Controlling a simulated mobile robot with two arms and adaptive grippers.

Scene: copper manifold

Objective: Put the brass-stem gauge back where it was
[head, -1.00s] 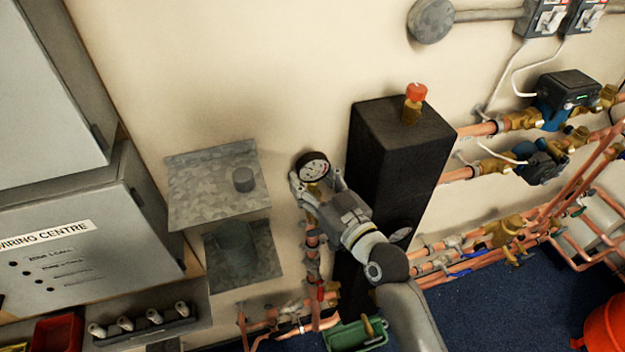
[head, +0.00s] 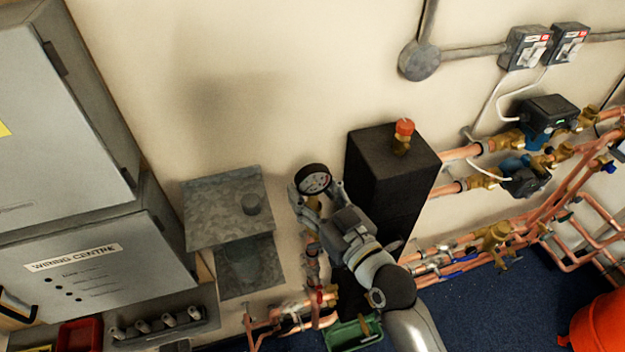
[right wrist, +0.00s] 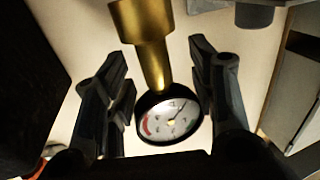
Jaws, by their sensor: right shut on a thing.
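The brass-stem gauge has a round white dial in a black case (head: 313,180); its brass stem shows below the dial in the head view. My right gripper (head: 316,196) is shut on the gauge and holds it upright in front of the wall, between the grey shelf and the black block. In the right wrist view the dial (right wrist: 168,117) sits between the fingers, with the brass stem (right wrist: 147,45) running up the picture. The finger contact is partly hidden. My left gripper is not in view.
The tall black block (head: 385,185) with a red-capped valve (head: 403,136) is close on the right. Copper pipes (head: 460,258) and a green tray (head: 345,336) are below.

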